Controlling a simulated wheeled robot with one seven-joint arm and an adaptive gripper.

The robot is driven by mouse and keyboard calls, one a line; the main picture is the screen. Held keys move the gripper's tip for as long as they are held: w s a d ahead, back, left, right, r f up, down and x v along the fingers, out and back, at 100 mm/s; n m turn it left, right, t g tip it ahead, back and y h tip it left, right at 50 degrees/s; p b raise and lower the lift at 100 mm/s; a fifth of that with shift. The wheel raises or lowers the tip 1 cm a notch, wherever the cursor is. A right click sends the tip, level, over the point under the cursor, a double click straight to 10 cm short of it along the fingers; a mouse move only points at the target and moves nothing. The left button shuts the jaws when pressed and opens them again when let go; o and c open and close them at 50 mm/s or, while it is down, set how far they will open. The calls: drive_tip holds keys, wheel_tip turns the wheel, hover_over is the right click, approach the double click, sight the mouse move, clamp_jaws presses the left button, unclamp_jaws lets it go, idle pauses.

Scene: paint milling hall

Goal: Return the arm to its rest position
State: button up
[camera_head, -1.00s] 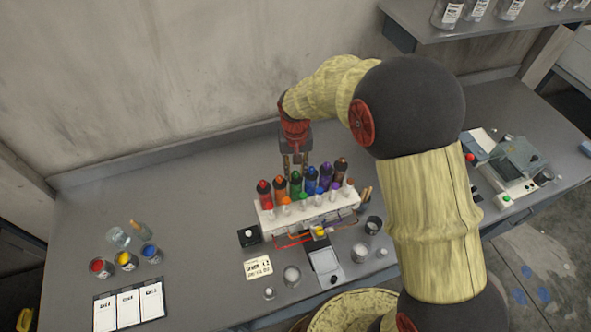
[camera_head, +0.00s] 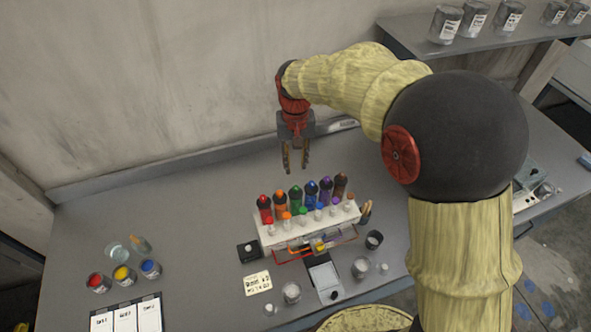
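My gripper (camera_head: 296,172) hangs pointing down above the grey bench (camera_head: 190,218), behind the row of colored bottles. Its two fingers look parted, with a gap between them and nothing seen in it. My arm, in pale yellow covering with dark round joints, reaches in from the right and bends down at the red wrist. The fingertips appear apart from the bottles. The bottles stand in a white rack (camera_head: 310,230) and have red, orange, green, blue, purple and brown marks.
Three paint jars, red (camera_head: 98,283), yellow (camera_head: 124,276) and blue (camera_head: 150,269), stand at left near labelled cards (camera_head: 126,317). A small scale (camera_head: 325,280) and cups sit before the rack. A shelf (camera_head: 480,42) with cans is at upper right. The bench's left middle is clear.

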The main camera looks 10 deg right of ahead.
drive_tip(key=shift+r, duration=0.3)
idle(0.4)
drive_tip(key=s+d+t+b, duration=0.2)
drive_tip(key=s+b, duration=0.3)
drive_tip(key=s, duration=0.3)
drive_tip(key=s+d+f+t+b, duration=0.1)
drive_tip(key=s+d+b, duration=0.4)
drive_tip(key=s, duration=0.4)
drive_tip(key=s+d+f+t+b, duration=0.1)
drive_tip(key=s+d+b, duration=0.3)
drive_tip(key=s, duration=0.4)
drive_tip(key=shift+s+f+t+b, duration=0.2)
drive_tip(key=shift+f+t+b, duration=0.05)
drive_tip(key=shift+t+b, duration=0.55)
